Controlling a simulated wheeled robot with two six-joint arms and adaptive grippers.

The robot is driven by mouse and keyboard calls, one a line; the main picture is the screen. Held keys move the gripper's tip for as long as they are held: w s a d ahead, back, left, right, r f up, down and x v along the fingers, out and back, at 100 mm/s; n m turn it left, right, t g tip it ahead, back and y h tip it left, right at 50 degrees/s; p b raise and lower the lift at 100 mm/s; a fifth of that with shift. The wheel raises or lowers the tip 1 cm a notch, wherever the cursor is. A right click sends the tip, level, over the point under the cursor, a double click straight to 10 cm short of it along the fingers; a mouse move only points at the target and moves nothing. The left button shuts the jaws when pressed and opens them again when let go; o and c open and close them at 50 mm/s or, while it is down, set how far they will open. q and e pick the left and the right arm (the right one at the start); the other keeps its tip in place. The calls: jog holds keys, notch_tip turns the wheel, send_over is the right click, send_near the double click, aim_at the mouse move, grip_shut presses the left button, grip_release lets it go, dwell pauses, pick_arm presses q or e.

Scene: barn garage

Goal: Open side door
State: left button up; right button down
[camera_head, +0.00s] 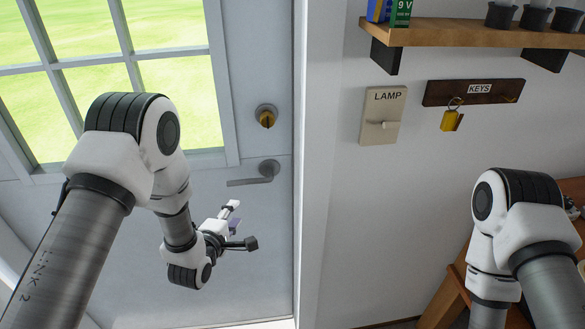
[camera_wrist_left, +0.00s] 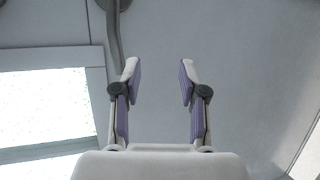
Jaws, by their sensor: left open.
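The side door (camera_head: 140,195) is a pale grey door with a multi-pane window, and it looks shut in its frame. Its grey lever handle (camera_head: 253,176) sits near the right edge, lying level. A round lock (camera_head: 266,117) with a brass-coloured centre is above it. My left gripper (camera_head: 242,226) is open and empty, below the handle and apart from it. In the left wrist view the handle (camera_wrist_left: 114,40) shows at the top, near the left fingertip of the open gripper (camera_wrist_left: 159,75); I cannot tell the gap. My right gripper is out of view.
Right of the door frame (camera_head: 312,170), the wall holds a LAMP switch plate (camera_head: 384,114), a KEYS rack (camera_head: 452,94) with a yellow-tagged key (camera_head: 452,120), and a wooden shelf (camera_head: 470,34). Wooden furniture (camera_head: 452,296) stands at lower right, partly behind my right arm.

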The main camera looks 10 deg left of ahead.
aim_at(245, 184)
pick_arm(q)
notch_tip(245, 184, up, 5)
jog(key=w+p, duration=0.1)
jog(key=w, duration=0.1)
jog(key=shift+t, duration=0.4)
jog(key=x, duration=0.2)
jog(key=p+x, duration=0.1)
jog(key=x, duration=0.2)
jog(key=d+p+x, duration=0.1)
jog(key=x, duration=0.1)
jog(key=shift+w, duration=0.25)
grip_shut()
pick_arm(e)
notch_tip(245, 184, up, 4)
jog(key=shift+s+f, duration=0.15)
